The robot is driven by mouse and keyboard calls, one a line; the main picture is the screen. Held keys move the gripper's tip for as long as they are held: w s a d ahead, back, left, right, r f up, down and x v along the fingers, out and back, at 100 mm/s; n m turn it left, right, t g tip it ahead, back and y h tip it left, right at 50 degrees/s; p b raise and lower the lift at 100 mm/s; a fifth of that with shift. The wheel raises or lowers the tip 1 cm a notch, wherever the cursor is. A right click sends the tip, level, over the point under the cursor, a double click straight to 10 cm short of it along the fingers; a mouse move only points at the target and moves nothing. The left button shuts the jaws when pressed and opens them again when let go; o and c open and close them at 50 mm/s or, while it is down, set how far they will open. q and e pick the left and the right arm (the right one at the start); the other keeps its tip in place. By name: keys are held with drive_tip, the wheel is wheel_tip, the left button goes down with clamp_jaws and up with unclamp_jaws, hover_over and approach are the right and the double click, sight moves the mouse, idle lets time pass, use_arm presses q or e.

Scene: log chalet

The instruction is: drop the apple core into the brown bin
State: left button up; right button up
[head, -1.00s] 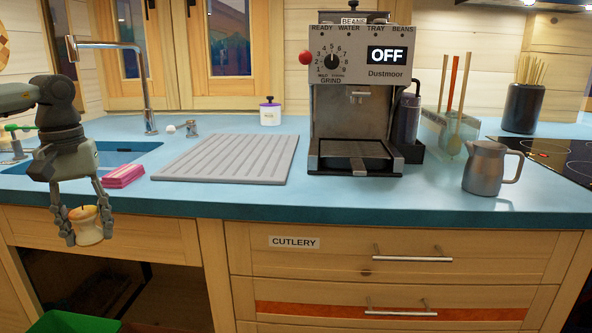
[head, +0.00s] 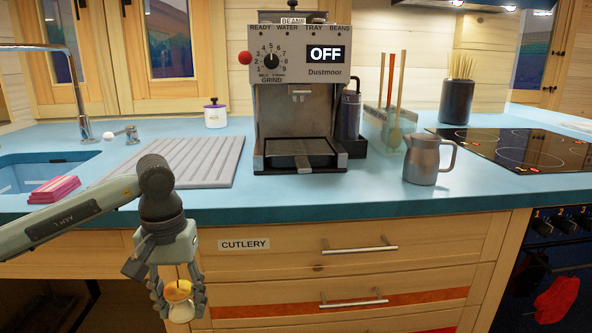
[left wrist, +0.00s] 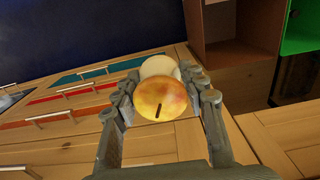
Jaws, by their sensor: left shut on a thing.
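The apple core (head: 179,301) is pale in the middle with a yellow-orange end and a dark stem. My left gripper (head: 180,300) is shut on it, with the fingers at its two sides, in front of the drawer fronts and below the worktop edge. In the left wrist view the core (left wrist: 160,101) sits between the fingers (left wrist: 163,92), stem end toward the camera. A brown box-like thing (left wrist: 238,88) at the upper right of that view may be the brown bin; I cannot tell for sure. My right gripper is out of view.
A green bin (left wrist: 300,30) stands beside the brown box. The cutlery drawers (head: 340,272) are shut behind my gripper. On the blue worktop (head: 300,193) stand a coffee machine (head: 298,110), a metal jug (head: 425,160) and a pink sponge (head: 54,189).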

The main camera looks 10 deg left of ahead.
use_arm(q)
drive_tip(key=w+d+r+m, duration=0.2)
drive_tip(key=d+m, duration=0.1)
drive_tip(key=d, duration=0.8)
drive_tip(key=shift+d+r, duration=0.15)
drive_tip(key=shift+r, duration=0.05)
